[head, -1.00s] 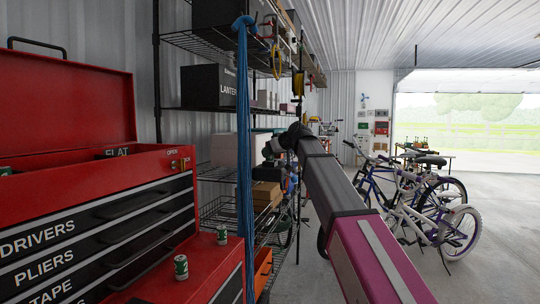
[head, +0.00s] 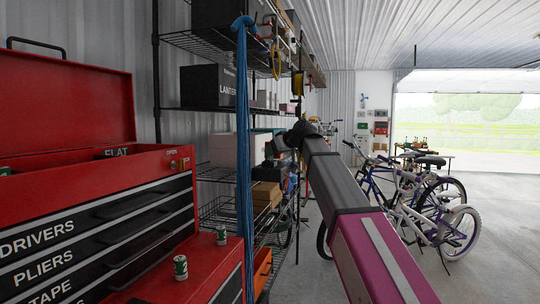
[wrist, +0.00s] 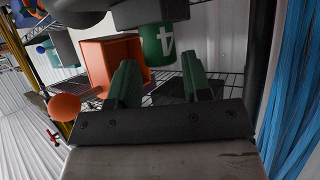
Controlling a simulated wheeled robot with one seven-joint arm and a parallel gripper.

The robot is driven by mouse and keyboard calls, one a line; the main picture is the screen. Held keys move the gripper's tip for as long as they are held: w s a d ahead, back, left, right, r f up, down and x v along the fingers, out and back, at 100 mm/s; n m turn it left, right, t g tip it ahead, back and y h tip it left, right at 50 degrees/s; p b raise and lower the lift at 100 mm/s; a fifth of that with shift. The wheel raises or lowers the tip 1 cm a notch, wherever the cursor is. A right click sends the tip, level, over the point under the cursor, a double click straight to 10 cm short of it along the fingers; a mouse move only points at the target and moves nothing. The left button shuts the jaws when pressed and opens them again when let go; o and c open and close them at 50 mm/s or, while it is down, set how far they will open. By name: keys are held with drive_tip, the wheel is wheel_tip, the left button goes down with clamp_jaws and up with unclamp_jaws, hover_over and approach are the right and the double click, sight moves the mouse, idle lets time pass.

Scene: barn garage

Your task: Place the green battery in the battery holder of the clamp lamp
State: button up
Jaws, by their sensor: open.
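In the wrist view, my gripper (wrist: 160,82) is open, its two green fingers apart with nothing between their tips. In the head view, my gripper is small and largely hidden by my arm, by the shelves. Two more green batteries stand on the red chest (head: 180,267) (head: 221,235).
The red tool chest (head: 90,215) is at left. A blue rope (head: 244,150) hangs before the wire shelves (head: 205,109), and shows close at right in the wrist view (wrist: 295,100). An orange bin (wrist: 112,60) is beside the fingers. Bicycles (head: 440,215) stand at right.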

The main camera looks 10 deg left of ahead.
drive_tip(key=v, duration=0.9)
drive_tip(key=shift+d, duration=0.1)
drive_tip(key=s+d+f+m+g+h, duration=0.15)
drive_tip(key=d+f, duration=0.35)
drive_tip(key=f, duration=0.8)
drive_tip(key=d+f+m+h, duration=0.2)
drive_tip(key=d+f+m, duration=0.15)
drive_tip(key=f, duration=0.95)
drive_tip(key=s+d+f+m+g+h, duration=0.15)
drive_tip(key=d+f, duration=0.35)
drive_tip(key=f, duration=0.7)
drive_tip(key=s+d+f+m+g+h, duration=0.1)
drive_tip(key=s+d+f, duration=0.3)
drive_tip(key=f, duration=0.5)
drive_tip(key=s+d+f+m+g+h, duration=0.1)
drive_tip(key=s+d+f+m+h, duration=0.1)
drive_tip(key=s+d+f, duration=0.3)
drive_tip(key=s+d+f+m+g+h, duration=0.1)
drive_tip(key=s+d+f+g, duration=0.1)
drive_tip(key=s+d+f, duration=0.3)
drive_tip(key=s+f, duration=0.4)
drive_tip(key=f, duration=0.5)
drive_tip(key=shift+s+d+f+h, duration=0.2)
drive_tip(key=shift+s+d+h, duration=0.05)
drive_tip(key=shift+s+h, duration=0.15)
